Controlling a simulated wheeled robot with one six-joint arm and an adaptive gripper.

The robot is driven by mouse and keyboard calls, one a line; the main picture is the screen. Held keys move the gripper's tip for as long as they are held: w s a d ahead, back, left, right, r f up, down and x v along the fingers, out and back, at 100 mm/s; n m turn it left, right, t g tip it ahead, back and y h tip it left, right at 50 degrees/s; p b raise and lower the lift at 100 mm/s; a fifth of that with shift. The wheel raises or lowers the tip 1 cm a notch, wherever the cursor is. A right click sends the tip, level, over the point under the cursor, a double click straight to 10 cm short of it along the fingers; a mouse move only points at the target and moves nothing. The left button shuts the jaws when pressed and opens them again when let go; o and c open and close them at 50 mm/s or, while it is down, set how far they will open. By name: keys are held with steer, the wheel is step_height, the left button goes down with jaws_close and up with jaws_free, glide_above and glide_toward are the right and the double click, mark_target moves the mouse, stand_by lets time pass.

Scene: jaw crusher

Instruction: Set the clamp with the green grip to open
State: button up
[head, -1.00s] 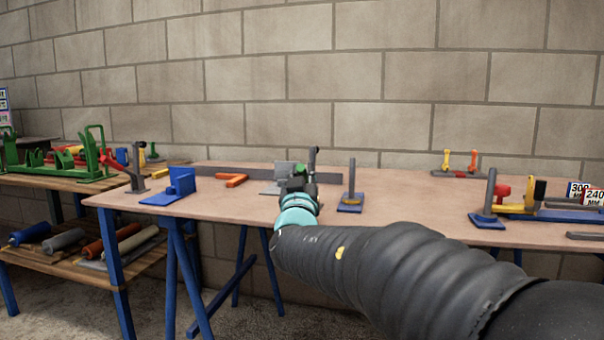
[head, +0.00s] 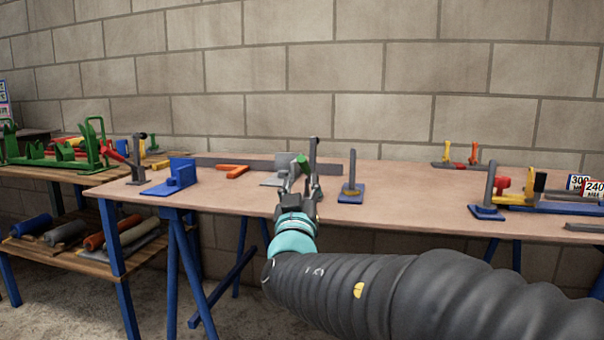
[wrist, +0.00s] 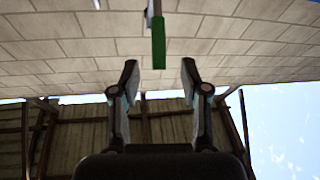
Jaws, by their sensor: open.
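The green grip (wrist: 158,40) hangs into the top of the wrist view on a grey bar, between and beyond my fingertips. In the head view the green grip (head: 302,160) shows just above my gripper (head: 297,182). The rest of its clamp is largely hidden behind my gripper; a grey upright with a dark top (head: 314,152) stands close on the right. My gripper in the wrist view (wrist: 160,75) is open, with an empty gap between the fingers. I cannot see it touching the grip.
The wooden table (head: 410,205) carries a blue bracket (head: 178,177), an orange piece (head: 233,171) and a grey post on a blue base (head: 351,185) just right of my gripper. A clamp with a red lever (head: 120,155) stands left.

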steer(key=shift+v, duration=2.2)
steer(key=s+d+f+n+g+h+p, duration=0.1)
steer(key=s+d+f+n+g+h, duration=0.15)
steer(key=s+d+f+g, duration=0.4)
steer(key=s+d+f+n+g+h+p, duration=0.1)
steer(key=s+d+f+n+g+h, duration=0.15)
steer(key=d+f+g, duration=0.6)
steer(key=s+a+f+m+g+y+p, duration=0.2)
steer(key=s+f+y+p, duration=0.25)
steer(key=s, duration=0.85)
steer(key=s+d+r+m+y+p, duration=0.1)
steer(key=s+r+m+y+p, duration=0.1)
steer(key=s+r+m+p, duration=0.1)
step_height(320, 180, up, 3)
steer(key=shift+s+r+m+t+y+p, duration=0.1)
steer(key=shift+s+m+t+y+p, duration=0.4)
steer(key=shift+s, duration=0.55)
